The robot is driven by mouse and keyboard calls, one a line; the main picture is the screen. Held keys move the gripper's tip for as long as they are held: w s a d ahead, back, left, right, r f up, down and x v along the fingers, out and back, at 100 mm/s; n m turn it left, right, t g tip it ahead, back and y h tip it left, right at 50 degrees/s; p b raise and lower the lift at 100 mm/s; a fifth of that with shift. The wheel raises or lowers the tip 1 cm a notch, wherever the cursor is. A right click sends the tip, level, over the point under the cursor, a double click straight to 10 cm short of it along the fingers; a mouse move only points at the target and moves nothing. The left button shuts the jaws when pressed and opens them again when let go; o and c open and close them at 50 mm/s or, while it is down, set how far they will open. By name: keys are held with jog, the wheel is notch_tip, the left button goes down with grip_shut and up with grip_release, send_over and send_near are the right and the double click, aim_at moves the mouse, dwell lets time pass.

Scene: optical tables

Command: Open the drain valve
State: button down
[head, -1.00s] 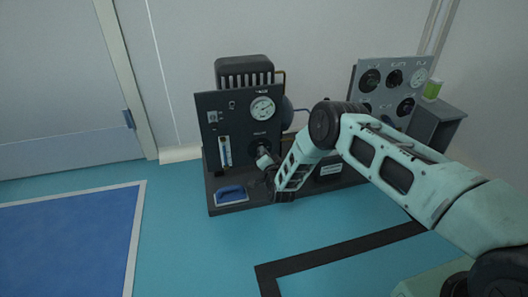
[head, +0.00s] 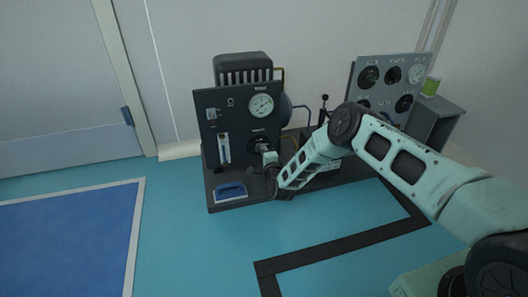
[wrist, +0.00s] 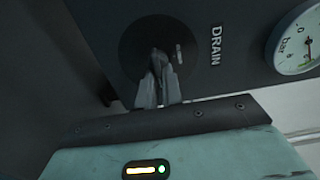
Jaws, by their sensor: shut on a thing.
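The drain valve shows in the wrist view as a dark round plate (wrist: 140,45) with a small grey handle (wrist: 158,58) on a dark panel, beside a white DRAIN label (wrist: 215,46). My gripper (wrist: 158,82) is shut on the handle, with one finger on each side of it. The fingers hide part of the handle. In the head view my gripper (head: 268,158) reaches the lower right of the dark panel (head: 210,135). The valve is small and partly covered there, so its exact angle is hard to tell.
A round pressure gauge (head: 261,105) sits above the valve on the panel. A second grey panel (head: 393,88) with several dials stands to the right. The floor in front is clear.

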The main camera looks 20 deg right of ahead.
jog(key=shift+f, duration=0.1)
dwell(0.3)
jog(key=c, duration=1.6)
grip_release()
jog(key=shift+o, duration=0.2)
jog(key=shift+s, duration=0.15)
jog(key=s+p, duration=0.8)
jog(key=s, duration=0.9)
